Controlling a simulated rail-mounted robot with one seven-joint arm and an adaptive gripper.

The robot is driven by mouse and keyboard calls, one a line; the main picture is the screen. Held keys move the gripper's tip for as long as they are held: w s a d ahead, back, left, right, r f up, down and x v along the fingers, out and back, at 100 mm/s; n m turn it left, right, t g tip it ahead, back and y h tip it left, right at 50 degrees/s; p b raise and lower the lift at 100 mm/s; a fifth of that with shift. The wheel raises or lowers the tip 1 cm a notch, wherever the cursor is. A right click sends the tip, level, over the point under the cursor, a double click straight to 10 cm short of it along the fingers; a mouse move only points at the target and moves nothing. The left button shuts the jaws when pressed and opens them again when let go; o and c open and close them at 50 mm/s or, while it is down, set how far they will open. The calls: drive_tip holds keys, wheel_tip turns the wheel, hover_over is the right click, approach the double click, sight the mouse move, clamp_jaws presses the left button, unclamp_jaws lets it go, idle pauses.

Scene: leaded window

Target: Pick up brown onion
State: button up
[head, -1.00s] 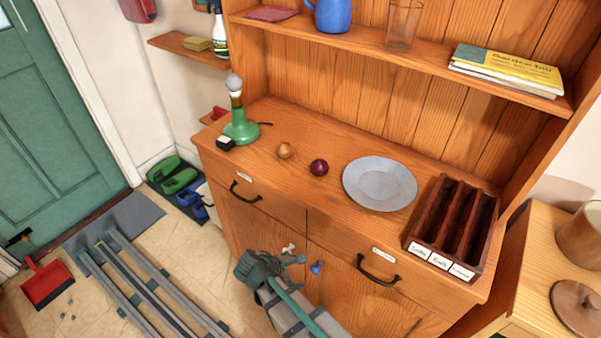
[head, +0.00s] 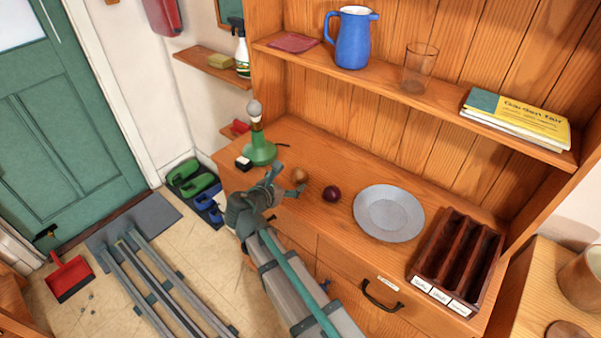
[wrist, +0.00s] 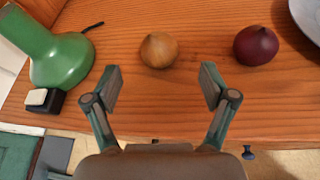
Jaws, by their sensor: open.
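The brown onion (head: 300,175) sits on the wooden dresser top, between the green lamp and a red onion; it also shows in the wrist view (wrist: 159,50). My gripper (head: 288,182) is at the dresser's front edge, just in front of the brown onion. In the wrist view my gripper (wrist: 162,88) is open and empty. Its two fingers point toward the brown onion, which lies centred beyond the fingertips and apart from them.
The red onion (head: 331,194) lies to the right, also in the wrist view (wrist: 256,45). The green lamp (head: 259,150) with a small black-and-white block (head: 243,164) stands left. A grey plate (head: 389,213) and a dark compartment box (head: 456,262) are further right. A shelf (head: 400,92) overhangs the back.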

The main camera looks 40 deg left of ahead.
sight(298, 171)
drive_tip(key=shift+f+p+x, duration=0.15)
drive_tip(key=shift+p+x, duration=0.4)
drive_tip(key=shift+x, duration=1.2)
drive_tip(key=shift+f+p+x, duration=0.1)
drive_tip(key=shift+p+x, duration=0.4)
drive_tip(key=shift+x, duration=1.25)
drive_tip(key=shift+s, duration=0.15)
drive_tip(key=c, duration=1.3)
drive_tip(key=shift+r, duration=0.1)
drive_tip(key=shift+r+b, duration=0.5)
drive_tip(key=shift+r, duration=0.25)
drive_tip(key=s+d+r+b, duration=0.1)
drive_tip(key=s+r, duration=0.2)
drive_tip(key=s, duration=0.1)
drive_tip(key=s+d+r+b, duration=0.1)
drive_tip(key=s+d+r, duration=0.1)
drive_tip(key=s+r, duration=0.2)
drive_tip(key=s+d+r+b, duration=0.1)
drive_tip(key=s+r, duration=0.3)
drive_tip(key=s, duration=0.1)
drive_tip(key=shift+d+r, duration=0.2)
drive_tip(key=shift+d, duration=0.2)
